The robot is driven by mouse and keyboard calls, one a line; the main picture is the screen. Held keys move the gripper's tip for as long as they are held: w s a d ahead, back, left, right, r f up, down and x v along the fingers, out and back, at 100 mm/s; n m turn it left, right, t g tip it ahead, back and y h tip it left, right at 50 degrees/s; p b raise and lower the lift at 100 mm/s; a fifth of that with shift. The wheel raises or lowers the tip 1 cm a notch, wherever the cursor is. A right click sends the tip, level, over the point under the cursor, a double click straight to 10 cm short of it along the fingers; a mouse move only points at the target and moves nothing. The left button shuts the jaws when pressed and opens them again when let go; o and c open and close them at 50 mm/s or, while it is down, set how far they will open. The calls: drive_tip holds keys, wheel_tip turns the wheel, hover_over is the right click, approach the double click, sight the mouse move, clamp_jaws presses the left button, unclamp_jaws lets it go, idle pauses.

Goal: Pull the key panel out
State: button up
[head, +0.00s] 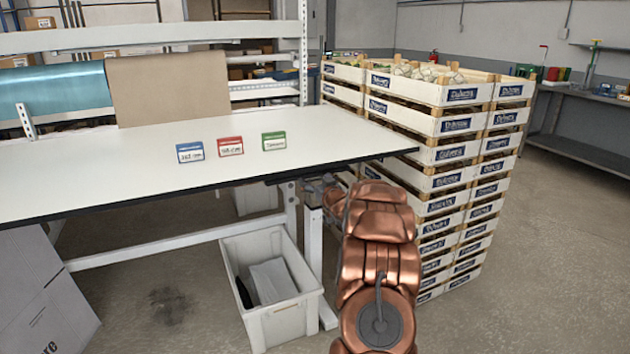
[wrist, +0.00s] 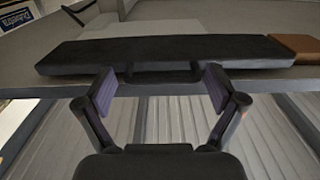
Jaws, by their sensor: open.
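The key panel, a long flat dark piece (wrist: 90,54), lies across the upper part of the wrist view. A dark handle-like part (wrist: 163,76) is at the middle of its near edge. My gripper (wrist: 158,89) is open, with one finger at each side of this handle. I cannot tell if the fingers touch it. In the head view, my gripper (head: 320,190) is low at the worktable's right front edge, mostly hidden by my copper arm. The panel is hard to tell from the table's dark edge there.
The white worktable (head: 330,130) carries blue (head: 190,152), red (head: 230,146) and green (head: 273,141) cards. A grey bin (head: 285,320) stands on the floor below. Tall stacked crates (head: 440,125) stand close right of my arm. Floor farther right is clear.

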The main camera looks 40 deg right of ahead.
drive_tip(key=shift+w, duration=0.15)
drive_tip(key=shift+c, duration=0.4)
drive_tip(key=shift+d, duration=0.1)
drive_tip(key=c, duration=1.3)
drive_tip(key=shift+c, duration=0.4)
